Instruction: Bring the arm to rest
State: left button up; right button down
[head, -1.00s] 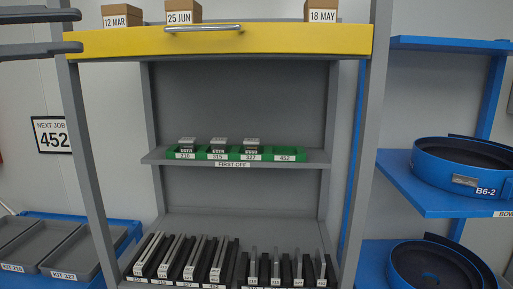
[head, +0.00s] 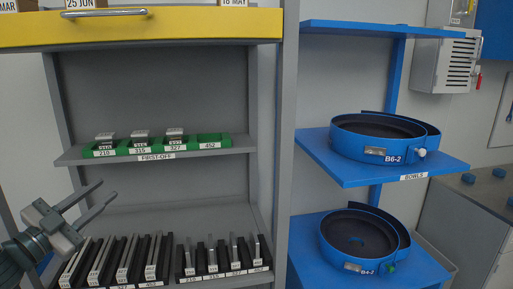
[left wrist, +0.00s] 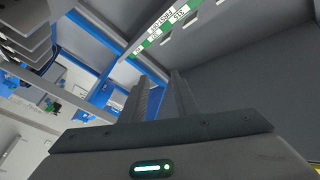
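My left gripper (head: 108,190) is at the lower left of the head view, in front of the grey rack. Its two fingers are apart with nothing between them, and they point up and to the right. In the left wrist view the gripper (left wrist: 159,78) also shows a gap between its fingers and no object. It is in front of the lower part of the rack, below the first-off shelf (head: 85,158). My right gripper is not in view.
A green tray (head: 208,141) with several small parts stands on the first-off shelf. Black slotted holders (head: 172,262) stand below, close to the gripper. Blue shelves at the right carry bowls B6-2 (head: 345,147) and B4-2 (head: 340,255). A yellow drawer (head: 190,27) spans the rack above.

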pick_arm(q)
jog(key=s+d+f+n+g+y, duration=0.2)
jog(key=s+f+n, duration=0.15)
jog(key=f, duration=0.75)
jog(key=s+d+f+n+g+y, duration=0.25)
jog(key=s+f, duration=0.25)
jog(key=f, duration=0.6)
jog(key=s+d+f+n+g+y, duration=0.1)
jog(key=s+f+n+g+y, duration=0.2)
jog(key=f, duration=0.8)
jog(key=s+d+f+g, duration=0.3)
jog(key=s+d+f, duration=0.15)
jog(key=s, duration=0.45)
jog(key=s+d+f+n+g, duration=0.1)
jog(key=s+d+f+g, duration=0.15)
jog(key=s+f, duration=0.45)
jog(key=s+d+f+g, duration=0.2)
jog(key=s+d, duration=0.2)
jog(key=s, duration=0.7)
notch_tip(320, 180, down, 27)
jog(key=g, duration=0.1)
jog(key=s+a+f, duration=0.1)
jog(key=s+f, duration=0.8)
jog(key=s+a+f+g, duration=0.1)
jog(key=s+a+f, duration=0.1)
jog(key=s+f, duration=0.7)
jog(key=shift+s+a+f+g, duration=0.25)
jog(key=shift+s+f+g, duration=0.05)
jog(key=shift+s+f, duration=0.15)
